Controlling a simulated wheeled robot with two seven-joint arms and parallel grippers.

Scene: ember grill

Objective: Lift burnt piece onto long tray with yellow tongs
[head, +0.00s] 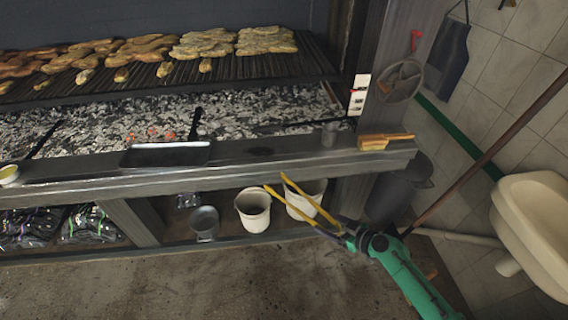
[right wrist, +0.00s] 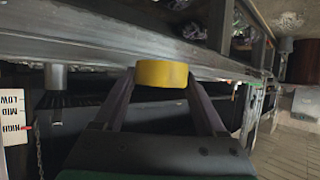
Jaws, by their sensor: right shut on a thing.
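My right gripper (head: 345,238) is shut on the yellow tongs (head: 318,207), in front of the counter on the right. The tongs' two arms spread apart toward the upper left, and nothing shows between their tips. In the right wrist view the yellow end of the tongs (right wrist: 162,74) sits between my fingers. A long dark tray (head: 165,156) lies on the front ledge, left of the tongs and apart from them. Several pieces of food lie on the grill grate (head: 250,68); I cannot tell which one is burnt. My left gripper is not in view.
Ash and coals (head: 240,107) lie below the grate, with a few glowing bits behind the tray. A sink (head: 535,225) is at right.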

